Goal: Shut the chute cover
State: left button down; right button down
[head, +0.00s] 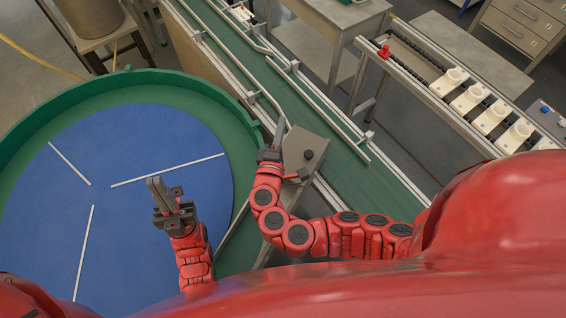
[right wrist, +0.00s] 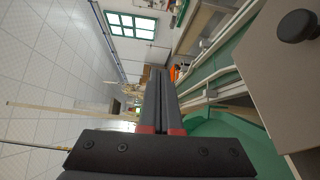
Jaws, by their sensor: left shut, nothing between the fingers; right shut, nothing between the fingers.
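The chute cover looks to be the grey-beige plate with a black knob (head: 307,153), between the round table and the green conveyor. In the right wrist view the plate (right wrist: 272,75) fills the right edge, with its knob (right wrist: 297,26) at the top right. I cannot tell how far it stands open. My right gripper (head: 280,130) is shut and empty at the plate's left edge, beside the knob; whether it touches the plate is unclear. My right forearm hides part of the chute below. My left gripper (head: 154,184) is shut and empty above the blue disc.
The round table has a green rim (head: 110,80) and a blue disc (head: 125,140) with white dividers. The conveyor (head: 245,50) with metal rails runs up and left. A rack (head: 440,105) with several white sockets stands at the right. A red button (head: 384,51) sits at its far end.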

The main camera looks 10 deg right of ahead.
jog(key=d+v, duration=0.1)
jog(key=v, duration=0.6)
jog(key=s+d+r+b+v, duration=0.1)
jog(key=d+v, duration=0.1)
jog(key=v, duration=0.6)
jog(key=shift+s+r, duration=0.3)
jog(key=shift+s, duration=0.15)
